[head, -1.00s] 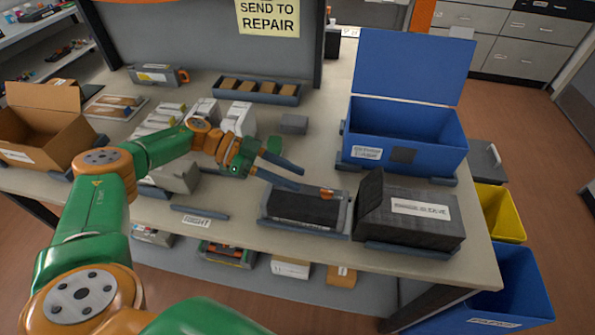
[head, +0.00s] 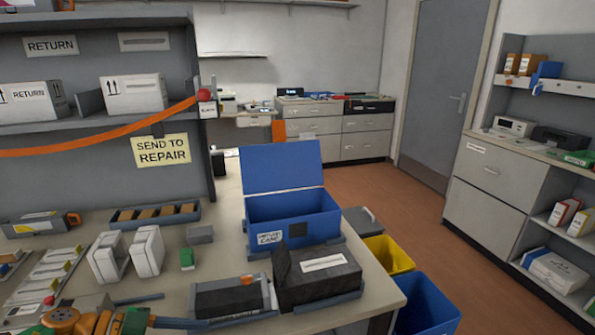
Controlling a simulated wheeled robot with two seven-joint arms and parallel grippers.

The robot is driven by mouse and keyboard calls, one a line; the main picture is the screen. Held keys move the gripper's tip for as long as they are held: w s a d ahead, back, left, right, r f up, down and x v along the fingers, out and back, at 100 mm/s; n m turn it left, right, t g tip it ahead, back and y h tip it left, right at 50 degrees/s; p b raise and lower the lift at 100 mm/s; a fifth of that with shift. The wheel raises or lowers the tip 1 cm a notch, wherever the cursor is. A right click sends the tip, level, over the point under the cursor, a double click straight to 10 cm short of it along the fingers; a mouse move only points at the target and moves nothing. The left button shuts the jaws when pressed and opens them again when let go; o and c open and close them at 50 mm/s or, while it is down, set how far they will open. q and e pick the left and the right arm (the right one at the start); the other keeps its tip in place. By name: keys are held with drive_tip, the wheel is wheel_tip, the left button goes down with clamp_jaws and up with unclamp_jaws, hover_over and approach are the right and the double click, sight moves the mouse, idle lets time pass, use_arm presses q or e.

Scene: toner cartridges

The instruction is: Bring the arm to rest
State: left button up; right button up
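My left gripper (head: 178,322) is at the bottom edge of the head view, left of the black cartridge. Its green and orange wrist parts and one dark finger show. The other finger is not clearly seen, and most of the arm is cut off by the frame. Nothing is seen held in it. My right arm and gripper are not in view.
A black cartridge (head: 228,298) lies in a tray beside a black sleeve box (head: 318,280). Behind stands an open blue case (head: 292,226). White boxes (head: 148,250) and a small green item (head: 187,258) are left. A yellow bin (head: 388,256) and blue bin (head: 428,305) stand right.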

use_arm(q)
drive_tip(key=w+d+f+n+t+y, duration=0.2)
drive_tip(key=d+n+t, duration=0.15)
drive_tip(key=d, duration=0.45)
drive_tip(key=w+d+f+n+t+y, duration=0.1)
drive_tip(key=d+n+t, duration=0.3)
drive_tip(key=d, duration=0.5)
drive_tip(key=s+a+f+n+g+y, duration=0.25)
drive_tip(key=s+a+f, duration=0.2)
drive_tip(key=s, duration=0.25)
drive_tip(key=s+a+f+n+g+y, duration=0.1)
drive_tip(key=s+a+f+g+y, duration=0.3)
drive_tip(key=s, duration=0.4)
drive_tip(key=s+a+f+n+g+y, duration=0.1)
drive_tip(key=s+a+f+n+y, duration=0.15)
drive_tip(key=s+a, duration=0.4)
wheel_tip(320, 180, down, 16)
drive_tip(key=s+g, duration=0.2)
drive_tip(key=s+a+f+y, duration=0.1)
drive_tip(key=s+f, duration=1)
drive_tip(key=s, duration=0.1)
drive_tip(key=shift+s+a+m+g, duration=0.15)
drive_tip(key=shift+s+m+g, duration=0.05)
drive_tip(key=shift+m+g, duration=0.2)
